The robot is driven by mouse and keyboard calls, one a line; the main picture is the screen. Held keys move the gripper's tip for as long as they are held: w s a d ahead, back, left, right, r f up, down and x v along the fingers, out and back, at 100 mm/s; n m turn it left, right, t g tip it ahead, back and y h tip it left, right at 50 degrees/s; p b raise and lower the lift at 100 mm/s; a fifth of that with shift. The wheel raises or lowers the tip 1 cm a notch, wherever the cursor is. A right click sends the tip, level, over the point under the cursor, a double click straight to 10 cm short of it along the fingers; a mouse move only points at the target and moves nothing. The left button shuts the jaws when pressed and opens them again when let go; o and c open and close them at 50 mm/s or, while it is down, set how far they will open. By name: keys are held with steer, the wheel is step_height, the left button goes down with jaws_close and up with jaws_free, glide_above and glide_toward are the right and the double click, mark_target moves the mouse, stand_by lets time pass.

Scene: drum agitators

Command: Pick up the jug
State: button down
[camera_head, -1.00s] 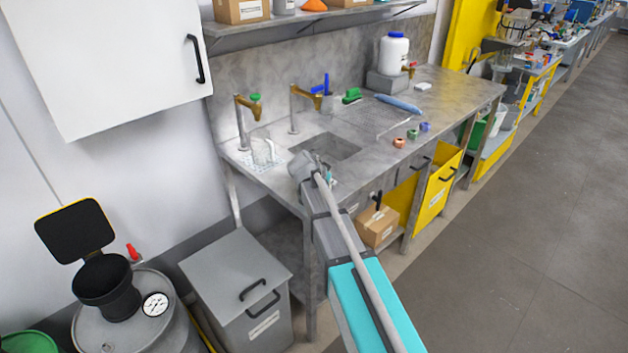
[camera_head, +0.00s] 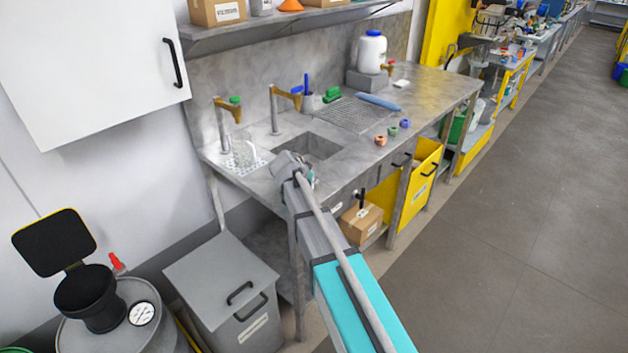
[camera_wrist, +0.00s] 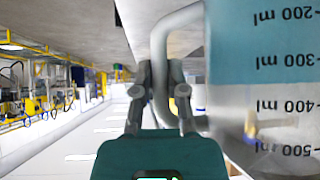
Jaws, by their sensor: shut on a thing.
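The jug (camera_wrist: 270,110) fills the right of the wrist view. It is clear with black ml marks that read upside down there, and a blue-tinted zone covers its 200 to 300 ml part. Its pale looped handle (camera_wrist: 160,50) passes between the fingers of my gripper (camera_wrist: 160,75), which is shut on it. In the head view my gripper (camera_head: 307,180) is at the front edge of the counter by the sink. Only a small bluish bit shows there, and my arm hides most of the jug.
The grey counter (camera_head: 245,180) has a sink (camera_head: 315,146), taps and a drying grid (camera_head: 350,115). A clear glass vessel (camera_head: 243,150) stands on a white mat at the left. Small coloured rings (camera_head: 381,141) lie to the right. A grey bin (camera_head: 225,290) and drum (camera_head: 110,325) stand below left.

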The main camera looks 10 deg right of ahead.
steer(key=shift+r, duration=0.2)
steer(key=shift+r+p, duration=1.3)
steer(key=shift+p, duration=0.1)
steer(key=s+f+p+v, duration=0.2)
steer(key=p+v, duration=0.7)
steer(key=v, duration=0.7)
steer(key=shift+s, duration=0.6)
steer(key=shift+s+r+p, duration=0.1)
steer(key=shift+r+p, duration=0.05)
steer(key=shift+p, duration=0.15)
